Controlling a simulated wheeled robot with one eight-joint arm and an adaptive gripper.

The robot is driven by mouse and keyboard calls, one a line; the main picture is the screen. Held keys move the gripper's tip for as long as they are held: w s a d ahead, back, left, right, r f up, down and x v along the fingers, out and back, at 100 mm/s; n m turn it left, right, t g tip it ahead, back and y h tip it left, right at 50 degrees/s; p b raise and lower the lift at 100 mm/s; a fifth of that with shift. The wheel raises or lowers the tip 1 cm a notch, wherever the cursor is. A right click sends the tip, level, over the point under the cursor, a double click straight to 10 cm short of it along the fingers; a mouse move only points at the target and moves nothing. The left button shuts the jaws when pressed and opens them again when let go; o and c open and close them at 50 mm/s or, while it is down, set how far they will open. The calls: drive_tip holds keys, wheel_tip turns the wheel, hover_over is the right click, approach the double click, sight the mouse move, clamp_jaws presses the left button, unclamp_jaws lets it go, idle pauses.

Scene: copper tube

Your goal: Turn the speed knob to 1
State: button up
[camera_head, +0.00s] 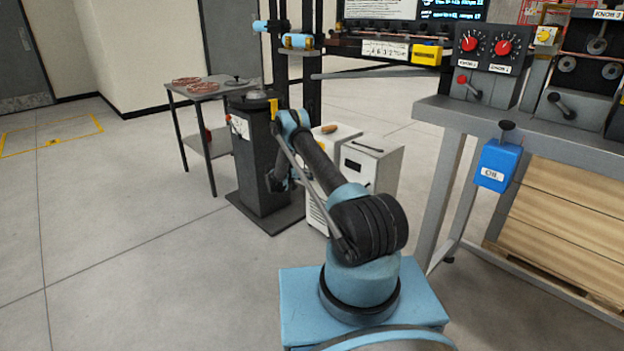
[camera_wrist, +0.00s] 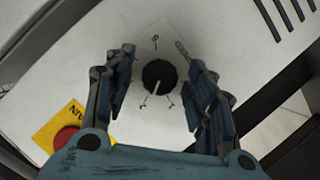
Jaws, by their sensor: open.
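In the wrist view, a round black knob (camera_wrist: 159,76) with a pale pointer line sits on a white panel (camera_wrist: 215,35). The line points down and slightly left in that view. Marks stand around the knob, one above and two below; their digits are too small to read surely. My gripper (camera_wrist: 160,60) is open, with one finger on each side of the knob and visible space between them and it.
A red button (camera_wrist: 66,139) on a yellow plate lies lower left of the knob. In the head view, a white cabinet (camera_head: 370,165) and a dark machine (camera_head: 258,160) stand near my arm. A bench (camera_head: 540,130) with red-knobbed boxes is at right. Open floor lies left.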

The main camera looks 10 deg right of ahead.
drive_tip(key=v, duration=1.1)
drive_tip(key=shift+s+a, duration=0.15)
drive_tip(key=shift+a, duration=0.2)
drive_tip(key=shift+r, duration=0.1)
